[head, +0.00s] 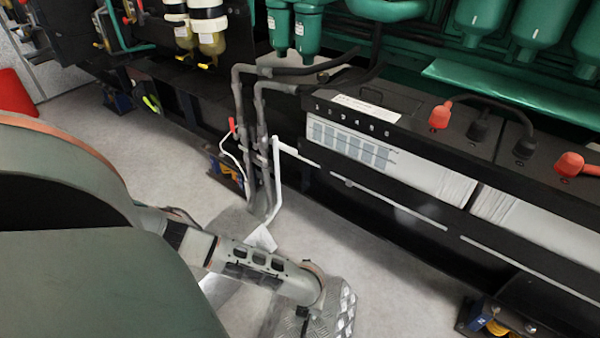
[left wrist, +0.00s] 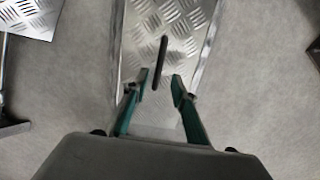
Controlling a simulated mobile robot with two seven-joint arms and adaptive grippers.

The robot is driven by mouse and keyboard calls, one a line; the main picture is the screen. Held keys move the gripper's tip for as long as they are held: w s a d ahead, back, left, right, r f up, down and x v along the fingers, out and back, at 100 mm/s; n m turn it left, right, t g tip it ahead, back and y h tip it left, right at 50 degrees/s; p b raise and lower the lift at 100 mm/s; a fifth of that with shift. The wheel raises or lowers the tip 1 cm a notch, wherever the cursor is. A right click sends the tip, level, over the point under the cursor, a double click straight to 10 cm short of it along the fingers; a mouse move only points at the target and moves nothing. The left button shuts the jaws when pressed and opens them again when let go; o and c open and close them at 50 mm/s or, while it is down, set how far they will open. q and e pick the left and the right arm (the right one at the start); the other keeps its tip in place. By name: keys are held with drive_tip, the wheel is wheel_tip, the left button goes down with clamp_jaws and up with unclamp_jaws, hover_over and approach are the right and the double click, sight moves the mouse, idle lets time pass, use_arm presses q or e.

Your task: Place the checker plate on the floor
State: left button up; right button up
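A silver checker plate (left wrist: 185,25) with raised treads and a dark narrow slot or handle (left wrist: 160,62) lies under my left gripper in the left wrist view. Part of this plate (head: 345,312) shows at the bottom of the head view, partly hidden by my left wrist. My left gripper (left wrist: 161,78) has its green fingers apart, one on each side of the dark strip's lower end. I see nothing gripped between them; whether the fingertips touch the plate cannot be told. Another checker plate (left wrist: 32,14) shows at the upper left of the left wrist view. My right gripper is not in view.
Grey pipes (head: 258,150) and a white pipe (head: 277,180) come down to the floor near my left arm.

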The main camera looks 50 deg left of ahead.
use_arm(q)
drive_tip(key=r, duration=0.2)
drive_tip(key=shift+s+d+r+p, duration=0.15)
drive_tip(key=shift+s+r+p, duration=0.1)
drive_tip(key=shift+r+p, duration=0.15)
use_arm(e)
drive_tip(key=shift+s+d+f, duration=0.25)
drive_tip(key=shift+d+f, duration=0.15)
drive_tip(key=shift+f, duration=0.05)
